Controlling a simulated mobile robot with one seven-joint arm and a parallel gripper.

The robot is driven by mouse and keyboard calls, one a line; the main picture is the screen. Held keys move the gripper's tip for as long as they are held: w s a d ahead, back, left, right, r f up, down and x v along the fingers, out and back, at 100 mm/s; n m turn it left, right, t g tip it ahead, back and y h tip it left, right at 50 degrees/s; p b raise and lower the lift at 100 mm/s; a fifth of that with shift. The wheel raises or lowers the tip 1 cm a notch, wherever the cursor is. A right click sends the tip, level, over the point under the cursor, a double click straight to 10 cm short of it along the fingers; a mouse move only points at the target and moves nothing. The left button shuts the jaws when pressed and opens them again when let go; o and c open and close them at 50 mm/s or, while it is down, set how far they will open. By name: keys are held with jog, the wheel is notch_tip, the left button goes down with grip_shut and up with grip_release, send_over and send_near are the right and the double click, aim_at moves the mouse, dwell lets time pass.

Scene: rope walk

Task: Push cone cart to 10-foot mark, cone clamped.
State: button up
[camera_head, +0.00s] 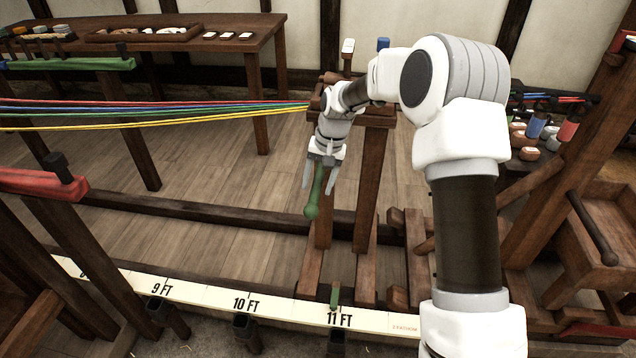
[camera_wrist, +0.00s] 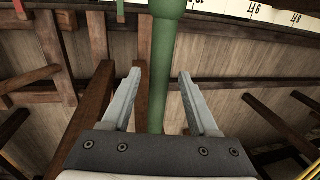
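The wooden cart (camera_head: 370,190) stands behind the floor scale, its green pointer (camera_head: 334,297) at the 11 FT mark. Coloured strands run in from the left and meet at the cart's top, beside my arm. I cannot make out the cone or its clamp there. A green handle with a rounded end (camera_head: 312,211) hangs down at the cart's front. My gripper (camera_head: 318,187) points down around this handle. In the wrist view the green handle (camera_wrist: 160,80) passes between the spread fingers (camera_wrist: 160,73), with a gap on both sides.
The scale board (camera_head: 205,297) shows 9 FT, 10 FT and 11 FT, rising to the right. Trestles with a red bar (camera_head: 40,182) and a green bar (camera_head: 70,63) stand at left. A floor rail (camera_head: 200,210) runs left of the cart. A workbench (camera_head: 250,27) stands behind.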

grip_shut()
dwell(1.2)
